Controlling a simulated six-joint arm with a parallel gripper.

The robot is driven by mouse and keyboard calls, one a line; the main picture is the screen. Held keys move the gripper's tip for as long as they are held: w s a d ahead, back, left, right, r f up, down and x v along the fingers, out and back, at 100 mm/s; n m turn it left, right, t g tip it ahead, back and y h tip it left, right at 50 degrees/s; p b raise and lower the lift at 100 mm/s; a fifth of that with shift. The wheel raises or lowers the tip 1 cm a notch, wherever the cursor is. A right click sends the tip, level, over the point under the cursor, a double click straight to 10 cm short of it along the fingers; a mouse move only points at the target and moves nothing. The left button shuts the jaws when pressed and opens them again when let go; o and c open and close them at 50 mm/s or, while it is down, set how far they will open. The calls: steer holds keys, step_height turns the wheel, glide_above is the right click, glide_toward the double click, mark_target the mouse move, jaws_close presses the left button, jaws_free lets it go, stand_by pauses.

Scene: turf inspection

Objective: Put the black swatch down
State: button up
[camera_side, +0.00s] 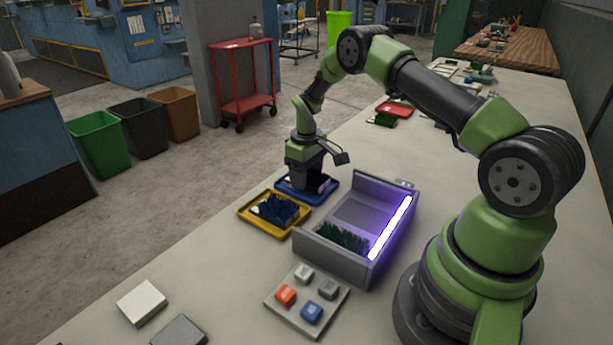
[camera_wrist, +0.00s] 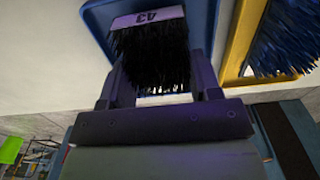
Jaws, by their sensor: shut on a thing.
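The black swatch (camera_wrist: 152,58), with dark bristles and a white label reading 43, is between the two fingers of my gripper (camera_wrist: 163,78) in the wrist view. My gripper is shut on it. The blue tray (camera_wrist: 98,22) lies behind and around the swatch in that view. In the side view my gripper (camera_side: 314,180) points down at the blue tray (camera_side: 290,186), low over it. The swatch is mostly hidden there by the gripper. I cannot tell whether the swatch touches the tray floor.
A yellow tray (camera_side: 256,226) with a blue swatch (camera_side: 278,208) sits close beside the blue tray. A grey lit box (camera_side: 335,263) with a green swatch (camera_side: 342,237) stands to the right. A button panel (camera_side: 307,300) is in front. A red tray (camera_side: 397,107) is farther back.

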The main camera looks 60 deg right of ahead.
steer(key=shift+f, duration=0.35)
steer(key=shift+f, duration=0.1)
steer(key=o, duration=0.7)
